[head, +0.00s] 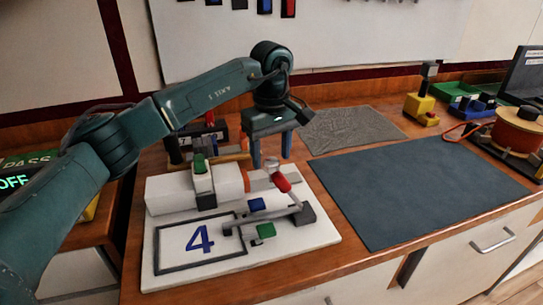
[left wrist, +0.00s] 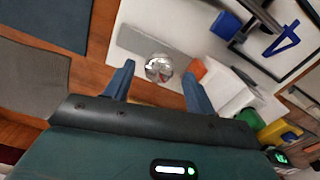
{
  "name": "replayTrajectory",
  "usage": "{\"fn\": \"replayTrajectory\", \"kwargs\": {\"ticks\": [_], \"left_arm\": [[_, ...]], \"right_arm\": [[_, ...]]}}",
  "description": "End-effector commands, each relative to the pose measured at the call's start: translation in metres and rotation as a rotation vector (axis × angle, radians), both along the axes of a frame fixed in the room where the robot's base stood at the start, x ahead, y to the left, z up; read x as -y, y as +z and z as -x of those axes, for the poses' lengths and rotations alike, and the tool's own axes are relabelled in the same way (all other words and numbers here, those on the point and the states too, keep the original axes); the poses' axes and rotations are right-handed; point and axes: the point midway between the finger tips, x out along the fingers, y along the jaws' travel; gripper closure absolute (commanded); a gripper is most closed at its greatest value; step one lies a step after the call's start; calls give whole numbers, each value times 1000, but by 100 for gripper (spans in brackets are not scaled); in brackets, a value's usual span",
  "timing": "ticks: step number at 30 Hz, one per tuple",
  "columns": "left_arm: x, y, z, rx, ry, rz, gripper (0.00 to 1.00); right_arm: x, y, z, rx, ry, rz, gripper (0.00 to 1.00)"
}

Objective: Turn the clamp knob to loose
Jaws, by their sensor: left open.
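The white fixture board (head: 300,240) lies on the wooden bench in the head view. It carries a white block (head: 170,193) with an orange part (head: 258,180) at its right end. Beside that end is a round silver knob (head: 271,166), with a red piece (head: 281,182) just below it. In the left wrist view the silver knob (left wrist: 159,68) shows between and beyond the fingertips. I take it for the clamp knob; its setting cannot be read. My left gripper (head: 271,160) is open, pointing down close above the knob, holding nothing. My right gripper is not in view.
A grey bar (head: 265,221), a blue piece (head: 256,205) and a green piece (head: 266,231) sit on the board near a framed 4. A dark blue mat (head: 420,190) lies clear to the right. Yellow and orange equipment stands at the back right.

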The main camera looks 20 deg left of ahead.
Motion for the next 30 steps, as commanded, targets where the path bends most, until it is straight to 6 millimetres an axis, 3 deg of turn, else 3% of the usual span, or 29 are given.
{"fn": "replayTrajectory", "kwargs": {"ticks": [6, 14, 30], "left_arm": [[0, -14, 0, 0, 0, 0, 45], [0, -14, 0, 0, 0, 0, 45], [0, -14, 0, 0, -1, 0, 89]], "right_arm": [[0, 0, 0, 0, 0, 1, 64], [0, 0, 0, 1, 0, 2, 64], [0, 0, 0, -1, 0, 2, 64]]}}
